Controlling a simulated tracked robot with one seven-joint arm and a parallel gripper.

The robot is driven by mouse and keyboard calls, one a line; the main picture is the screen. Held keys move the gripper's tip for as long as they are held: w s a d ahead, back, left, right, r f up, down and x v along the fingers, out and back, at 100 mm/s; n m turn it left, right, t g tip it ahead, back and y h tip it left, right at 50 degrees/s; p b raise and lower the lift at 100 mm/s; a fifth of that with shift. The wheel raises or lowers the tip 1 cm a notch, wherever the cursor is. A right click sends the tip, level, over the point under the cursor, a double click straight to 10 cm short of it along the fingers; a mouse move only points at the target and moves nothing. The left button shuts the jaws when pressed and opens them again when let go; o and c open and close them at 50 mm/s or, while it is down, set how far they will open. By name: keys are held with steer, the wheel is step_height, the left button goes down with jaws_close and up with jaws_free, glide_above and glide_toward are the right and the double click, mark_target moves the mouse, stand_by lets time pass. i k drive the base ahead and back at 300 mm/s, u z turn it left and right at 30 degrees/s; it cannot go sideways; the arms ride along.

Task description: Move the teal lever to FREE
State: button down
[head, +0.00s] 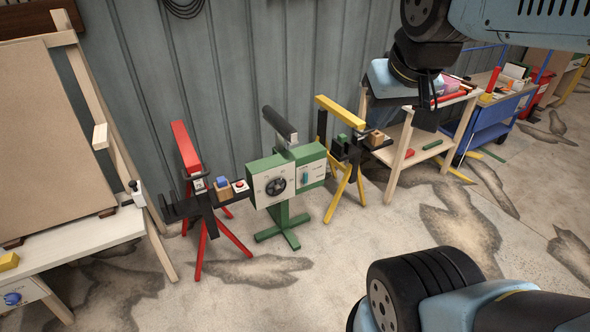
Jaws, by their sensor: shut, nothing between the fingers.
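A small teal lever (305,178) stands out from a pale panel on the right side of the green machine (265,167) near the middle of the head view. It looks roughly upright. Labels around it, including any FREE mark, are too small to read. My gripper (427,118) hangs in the upper right, pointing down, shut and empty. In the picture it is well right of and above the lever, apart from it, and overlaps the wooden shelf behind.
A red stand (203,235) is left of the green machine, and a yellow stand (342,190) is right of it. A wooden shelf (405,150) and a blue cart (487,120) are farther right. A white table (80,240) is at left.

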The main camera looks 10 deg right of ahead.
mark_target(304, 181)
steer(key=u, duration=0.1)
steer(key=i, duration=1)
steer(key=z, duration=0.1)
